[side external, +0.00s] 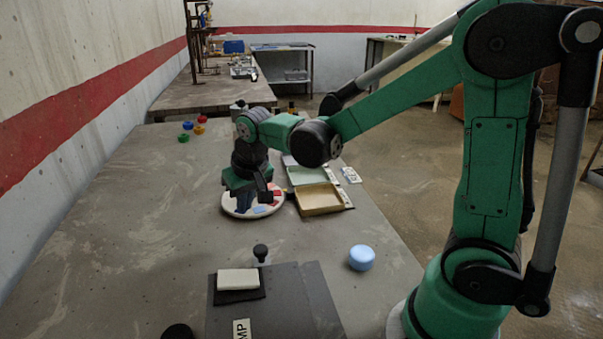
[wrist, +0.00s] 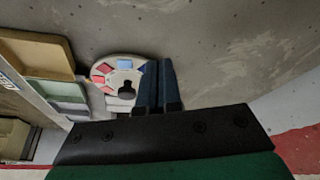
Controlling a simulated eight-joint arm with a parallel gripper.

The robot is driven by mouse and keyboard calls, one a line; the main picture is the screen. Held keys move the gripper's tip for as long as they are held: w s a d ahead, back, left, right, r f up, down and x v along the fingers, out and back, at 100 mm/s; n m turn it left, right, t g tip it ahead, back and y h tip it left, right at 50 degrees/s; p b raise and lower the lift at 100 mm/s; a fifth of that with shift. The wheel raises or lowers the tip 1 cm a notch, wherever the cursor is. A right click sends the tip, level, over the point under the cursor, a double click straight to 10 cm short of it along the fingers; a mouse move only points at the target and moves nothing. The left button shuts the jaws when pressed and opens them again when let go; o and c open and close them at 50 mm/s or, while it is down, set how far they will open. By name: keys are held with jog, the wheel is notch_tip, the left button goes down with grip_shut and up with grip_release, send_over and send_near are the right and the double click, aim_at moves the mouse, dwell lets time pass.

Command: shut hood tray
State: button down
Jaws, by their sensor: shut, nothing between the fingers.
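No part in view carries a readable hood tray label. The likeliest part is a shallow tan tray (side external: 319,200) with raised walls, at the near end of a row with a pale green section (side external: 306,176). In the wrist view the tan tray (wrist: 12,45) is at upper left, with the green section (wrist: 62,91) below it. My gripper (side external: 243,203) is shut and empty, pointing down above a round white disc (side external: 231,209) with coloured patches, left of the tray. In the wrist view my fingers (wrist: 158,88) overlap the right side of the disc (wrist: 113,67). They are apart from the tray.
A dark grey box (side external: 288,300) with a label partly cut off, a white block (side external: 238,279) and a black knob (side external: 260,252) stand at the near edge. A pale blue round object (side external: 361,257) is to their right. Small coloured pieces (side external: 185,138) lie far left. The left tabletop is clear.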

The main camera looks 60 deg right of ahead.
jog(key=s+d+r+m+g+y, duration=0.1)
jog(key=d+r+m+g+y, duration=0.1)
jog(key=d+m, duration=0.25)
jog(key=d+r+m+g+y, duration=0.2)
jog(key=d+m+g, duration=0.1)
jog(key=m, duration=0.3)
jog(key=x, duration=0.9)
jog(key=shift+f, duration=0.4)
jog(key=a, duration=0.2)
jog(key=shift+s+a+f, duration=0.25)
jog(key=shift+s, duration=0.1)
jog(key=shift+s+a+f, duration=0.1)
jog(key=shift+s+a, duration=0.15)
jog(key=shift+a, duration=0.5)
jog(key=shift+s+a, duration=1.4)
